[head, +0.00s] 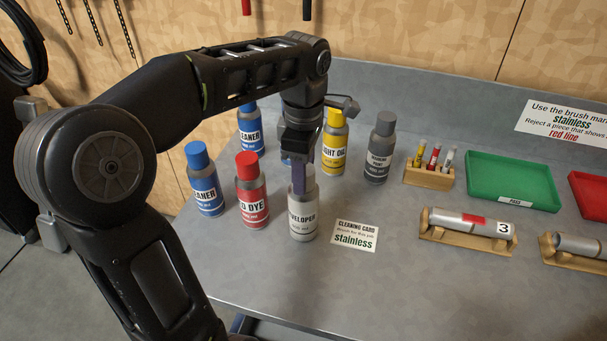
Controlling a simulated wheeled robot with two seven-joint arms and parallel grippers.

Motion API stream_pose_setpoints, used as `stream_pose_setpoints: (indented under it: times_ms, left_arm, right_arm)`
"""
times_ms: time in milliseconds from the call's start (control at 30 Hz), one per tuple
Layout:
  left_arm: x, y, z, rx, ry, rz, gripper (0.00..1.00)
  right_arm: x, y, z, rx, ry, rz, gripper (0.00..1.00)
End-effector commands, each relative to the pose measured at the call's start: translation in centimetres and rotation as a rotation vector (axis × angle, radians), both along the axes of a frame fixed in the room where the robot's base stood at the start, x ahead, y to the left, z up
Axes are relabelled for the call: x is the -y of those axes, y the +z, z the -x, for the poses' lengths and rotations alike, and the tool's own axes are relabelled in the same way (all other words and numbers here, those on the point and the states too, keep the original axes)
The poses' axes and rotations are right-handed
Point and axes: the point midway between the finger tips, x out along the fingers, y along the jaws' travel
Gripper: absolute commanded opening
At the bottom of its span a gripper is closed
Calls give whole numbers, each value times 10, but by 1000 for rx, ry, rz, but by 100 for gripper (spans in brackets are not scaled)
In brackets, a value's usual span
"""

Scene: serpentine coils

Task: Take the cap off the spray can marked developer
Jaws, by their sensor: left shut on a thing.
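The spray can marked developer (303,222) stands upright on the grey bench, with a white label and a pale top. My left gripper (300,183) comes down from above and is shut on the can's pale cap (310,178). One finger stands in front of the cap and hides much of it. I see no clear gap between cap and can. My right gripper is not in view.
A red dye can (252,195) and a blue cleaner can (204,182) stand close on the left. Behind are another blue cleaner can (250,130), a yellow light oil can (334,150) and a grey can (379,150). A cleaning card (355,236) lies to the right.

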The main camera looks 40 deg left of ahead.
Motion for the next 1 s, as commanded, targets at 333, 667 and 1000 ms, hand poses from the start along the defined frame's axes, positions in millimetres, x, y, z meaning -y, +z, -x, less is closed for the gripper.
stream_pose_setpoints:
  times_ms: [333, 667, 1000]
  left_arm:
    - [0, 0, 0, 0, 0, 0, 5]
    - [0, 13, -1, 3, 0, -1, 5]
    - [33, 35, -11, -1, -8, 1, 5]
  right_arm:
    - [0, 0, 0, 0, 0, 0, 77]
    - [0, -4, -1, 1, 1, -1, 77]
    - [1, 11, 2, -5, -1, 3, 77]
